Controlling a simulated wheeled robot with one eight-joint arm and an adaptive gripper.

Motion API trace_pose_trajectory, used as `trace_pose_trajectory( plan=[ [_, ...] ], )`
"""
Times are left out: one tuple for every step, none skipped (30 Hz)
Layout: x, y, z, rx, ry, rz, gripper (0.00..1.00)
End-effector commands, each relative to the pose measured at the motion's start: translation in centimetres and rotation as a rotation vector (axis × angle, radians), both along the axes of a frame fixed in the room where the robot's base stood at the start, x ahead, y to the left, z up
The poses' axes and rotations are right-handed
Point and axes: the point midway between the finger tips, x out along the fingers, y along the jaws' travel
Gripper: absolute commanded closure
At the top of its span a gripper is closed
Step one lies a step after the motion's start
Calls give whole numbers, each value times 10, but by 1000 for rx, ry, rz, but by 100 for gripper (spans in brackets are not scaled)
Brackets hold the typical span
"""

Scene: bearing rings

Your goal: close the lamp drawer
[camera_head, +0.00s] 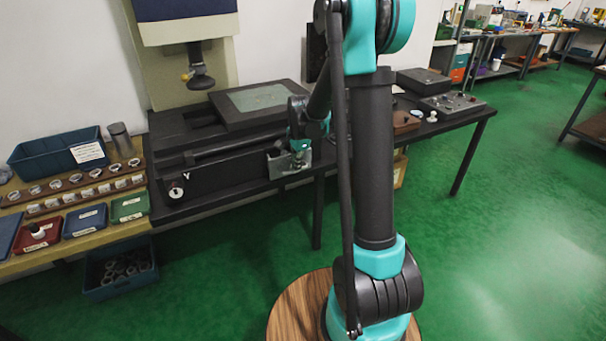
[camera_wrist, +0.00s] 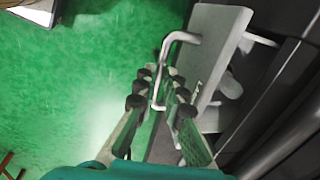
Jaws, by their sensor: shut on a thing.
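The lamp drawer's light grey front panel (camera_wrist: 218,38) shows in the wrist view, with a bent metal handle (camera_wrist: 178,38) on its face. In the head view the drawer (camera_head: 291,161) is at the front of the black machine body, partly behind my gripper (camera_head: 299,146). The panel stands out from the dark body, with pale parts visible in the gap behind it. In the wrist view my gripper (camera_wrist: 159,88) has its two green fingers with black pads on either side of the handle, shut on it. The handle's lower end is partly hidden between the fingers.
The black machine (camera_head: 225,170) stands on a dark table. A wooden bench with bearing rings (camera_head: 95,173) and small coloured trays is at the left. A blue crate (camera_head: 120,268) sits below it. Green floor is clear in front.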

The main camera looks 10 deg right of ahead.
Motion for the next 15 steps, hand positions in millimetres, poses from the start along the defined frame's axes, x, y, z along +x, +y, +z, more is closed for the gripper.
trace_pose_trajectory(
  plan=[
    [13, 4, 0, -1, -1, 2, 100],
    [19, 6, 0, -1, -1, 2, 100],
    [27, 9, 0, -1, -1, 2, 100],
    [31, 10, 0, -1, -1, 1, 100],
    [36, 11, 0, -1, -1, 1, 100],
    [40, 13, 0, -1, -1, 0, 100],
    [42, 13, 0, -1, -1, 0, 100],
    [44, 14, 0, -1, 0, 0, 100],
    [46, 15, 0, -1, -1, 0, 100],
    [47, 15, 0, -1, -1, 0, 100],
    [47, 15, 0, 0, -2, 0, 100],
    [48, 15, 0, -1, -2, -1, 100],
    [48, 15, 0, -1, -3, -1, 100],
    [48, 15, 0, -1, -3, -1, 100],
    [48, 15, 0, 0, -4, -1, 100]
  ],
)
